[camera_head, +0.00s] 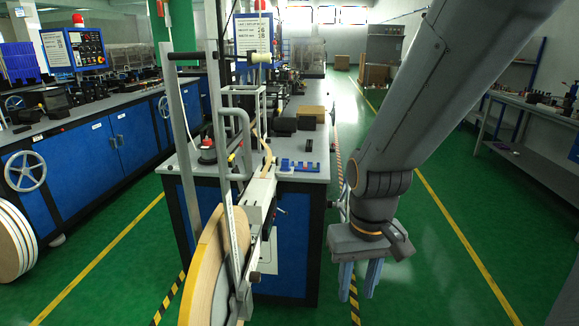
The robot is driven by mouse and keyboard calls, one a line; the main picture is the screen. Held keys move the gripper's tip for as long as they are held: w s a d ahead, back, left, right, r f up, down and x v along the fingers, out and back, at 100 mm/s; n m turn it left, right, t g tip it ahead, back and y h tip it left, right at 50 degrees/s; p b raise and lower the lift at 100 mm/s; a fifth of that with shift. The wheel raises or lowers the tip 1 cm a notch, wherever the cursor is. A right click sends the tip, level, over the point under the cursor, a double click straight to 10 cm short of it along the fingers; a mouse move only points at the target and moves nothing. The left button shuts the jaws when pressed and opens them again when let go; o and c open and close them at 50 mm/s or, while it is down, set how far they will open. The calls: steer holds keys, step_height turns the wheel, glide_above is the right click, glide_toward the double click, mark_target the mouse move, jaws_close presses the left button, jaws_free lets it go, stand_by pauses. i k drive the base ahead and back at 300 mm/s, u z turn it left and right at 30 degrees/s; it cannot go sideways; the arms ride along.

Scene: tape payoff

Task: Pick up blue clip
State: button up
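Small blue pieces (298,165), which look like the blue clip or clips, lie in a row near the front edge of the grey tabletop (305,178). They are too small to tell apart clearly. My gripper (359,279) hangs to the right of the table, over the green floor, with its blue fingers pointing down. A gap shows between the fingers, and I see nothing between them. The gripper is apart from the blue pieces, which lie up and to the left of it in the picture.
A large tape reel (208,270) on a metal frame stands at the table's front left. A blue workbench (95,150) stands left, and a grey bench (530,105) stands right. Green floor is open between the tables.

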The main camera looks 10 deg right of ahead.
mark_target(285, 162)
steer(key=z, duration=0.4)
steer(key=k, duration=0.5)
steer(key=z, duration=0.85)
steer(key=i, duration=0.55)
steer(key=u, duration=0.5)
steer(key=i, duration=0.9)
steer(key=u, duration=1.35)
steer(key=i, duration=0.55)
steer(key=u, duration=0.65)
